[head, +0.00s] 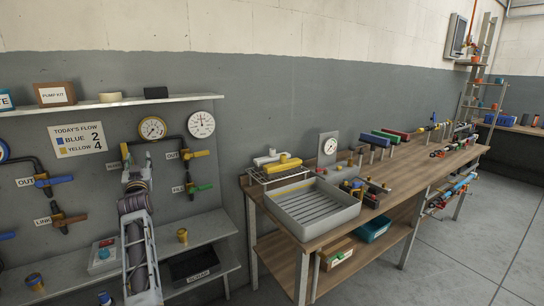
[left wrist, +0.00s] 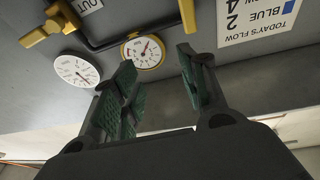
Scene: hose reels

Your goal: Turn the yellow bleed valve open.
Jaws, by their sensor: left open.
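On the grey panel, a yellow-handled valve (head: 198,153) beside an OUT label sits right of the gauges' pipe. Below it is a green-handled valve (head: 202,187) beside a small label I cannot read surely. Another yellow handle (head: 125,151) shows just above my left gripper, partly hidden by it. My left gripper (head: 137,178) points up at the panel, open and empty. In the left wrist view, inverted, the open fingers (left wrist: 156,57) frame the yellow-rimmed gauge (left wrist: 143,51); a yellow handle (left wrist: 36,36) is upper left. My right gripper is not in view.
A blue-handled valve (head: 53,181) and brown-handled valve (head: 68,220) are to the left. A workbench (head: 420,172) with a grey tray stands right.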

